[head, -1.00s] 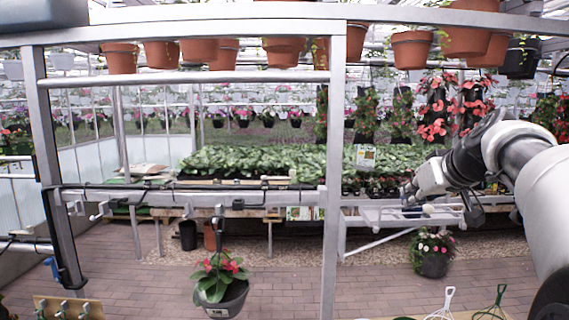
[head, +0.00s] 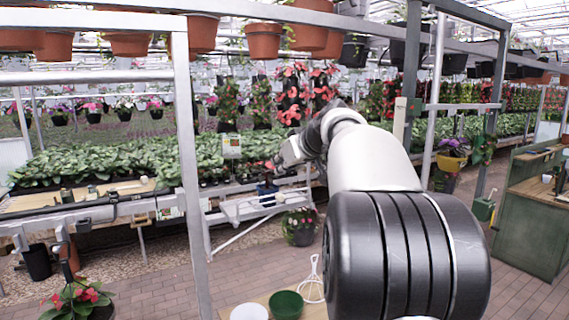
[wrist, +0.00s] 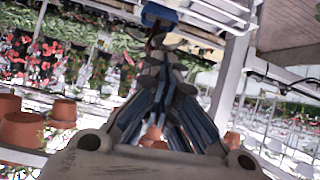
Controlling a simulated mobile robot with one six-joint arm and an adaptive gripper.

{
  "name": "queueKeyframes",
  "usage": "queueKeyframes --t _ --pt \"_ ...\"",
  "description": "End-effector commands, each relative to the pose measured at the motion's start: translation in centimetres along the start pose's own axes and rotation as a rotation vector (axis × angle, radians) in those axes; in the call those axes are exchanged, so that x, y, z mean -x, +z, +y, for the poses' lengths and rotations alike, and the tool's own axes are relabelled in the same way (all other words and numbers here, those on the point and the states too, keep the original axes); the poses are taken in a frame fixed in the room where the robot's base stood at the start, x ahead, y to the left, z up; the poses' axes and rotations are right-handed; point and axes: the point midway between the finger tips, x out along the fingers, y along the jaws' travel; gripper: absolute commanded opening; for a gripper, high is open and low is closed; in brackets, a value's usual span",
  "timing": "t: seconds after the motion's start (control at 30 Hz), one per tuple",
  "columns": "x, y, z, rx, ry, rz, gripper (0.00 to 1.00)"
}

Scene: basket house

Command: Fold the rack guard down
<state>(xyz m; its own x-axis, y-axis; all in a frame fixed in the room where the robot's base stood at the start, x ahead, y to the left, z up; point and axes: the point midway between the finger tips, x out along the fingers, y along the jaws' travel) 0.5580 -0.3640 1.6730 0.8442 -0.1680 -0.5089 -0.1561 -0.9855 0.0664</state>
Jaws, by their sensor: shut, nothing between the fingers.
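The grey metal rack frame (head: 187,150) stands in front of me in the head view. A white slatted shelf-like piece (head: 240,211) with a slanting brace juts out on its right side; I cannot tell which part is the guard. My gripper (head: 272,166) is small in the head view, above or near that piece; contact is unclear. In the wrist view my gripper (wrist: 165,50) has its blue-grey fingers together, with nothing seen between them. A blue object (wrist: 163,13) is just beyond the fingertips, beside pale bars (wrist: 205,15).
Terracotta pots (head: 265,41) hang along the top beam. A green bowl (head: 286,304) and a white plate (head: 249,312) sit low in front. A green cabinet (head: 535,225) stands right; brick floor lies open before it.

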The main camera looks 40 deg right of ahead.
Motion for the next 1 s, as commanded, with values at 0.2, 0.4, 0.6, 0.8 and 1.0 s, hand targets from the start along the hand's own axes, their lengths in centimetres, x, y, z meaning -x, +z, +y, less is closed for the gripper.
queueKeyframes --t 0.2,0.4,0.6,0.8,1.0 --pt "-4.9 -0.1 -0.1 0.000 -0.002 -0.002 0.00" --pt "-5.4 2.0 0.0 -0.002 0.002 0.000 0.00" --pt "-4.8 3.5 0.0 -0.001 0.002 0.001 0.00" --pt "-4.7 3.8 0.0 0.000 0.001 0.000 0.00" --pt "-4.7 3.8 0.0 0.000 0.001 0.000 0.00"
